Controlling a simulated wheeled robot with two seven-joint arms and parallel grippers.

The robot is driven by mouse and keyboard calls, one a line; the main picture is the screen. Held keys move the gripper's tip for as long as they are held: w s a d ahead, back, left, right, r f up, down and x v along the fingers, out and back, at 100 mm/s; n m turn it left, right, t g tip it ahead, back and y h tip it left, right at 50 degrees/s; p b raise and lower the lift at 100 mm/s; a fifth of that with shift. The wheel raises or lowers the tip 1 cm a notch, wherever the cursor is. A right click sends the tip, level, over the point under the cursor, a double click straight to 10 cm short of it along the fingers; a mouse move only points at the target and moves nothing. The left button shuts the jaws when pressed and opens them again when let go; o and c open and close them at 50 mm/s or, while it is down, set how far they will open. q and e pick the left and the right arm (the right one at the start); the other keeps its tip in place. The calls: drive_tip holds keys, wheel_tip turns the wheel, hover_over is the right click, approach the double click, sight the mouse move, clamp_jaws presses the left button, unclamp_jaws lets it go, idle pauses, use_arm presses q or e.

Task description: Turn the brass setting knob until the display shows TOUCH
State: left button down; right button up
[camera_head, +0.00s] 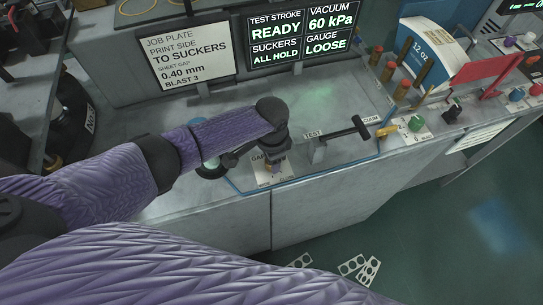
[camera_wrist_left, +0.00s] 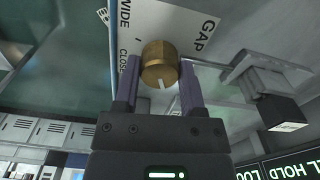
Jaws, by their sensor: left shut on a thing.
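The brass setting knob (camera_wrist_left: 160,62) sits on a white plate (camera_wrist_left: 165,20) lettered GAP, WIDE and CLOSE in the left wrist view. A pale mark shows on the knob's near face. My left gripper (camera_wrist_left: 160,88) has a finger on each side of the knob and is shut on it. In the head view my left gripper (camera_head: 274,164) is over the GAP plate (camera_head: 268,180), and my arm and gripper mostly hide the knob. The display (camera_head: 303,35) reads READY, VACUUM 60 kPa, SUCKERS ALL HOLD and GAUGE LOOSE. My right gripper is not in view.
A black T-shaped handle (camera_head: 348,134) by the TEST label stands just right of the knob. A blue line (camera_head: 315,174) runs along the bench's front edge. A job plate sign (camera_head: 187,54) stands behind. Blanks (camera_head: 352,265) lie on the floor.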

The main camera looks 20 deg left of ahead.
use_arm(q)
drive_tip(key=shift+c, duration=0.9)
unclamp_jaws()
drive_tip(key=shift+r, duration=0.1)
wheel_tip(320, 180, up, 9)
drive_tip(key=p, duration=0.2)
drive_tip(key=shift+p, duration=0.35)
drive_tip(key=shift+r, duration=0.4)
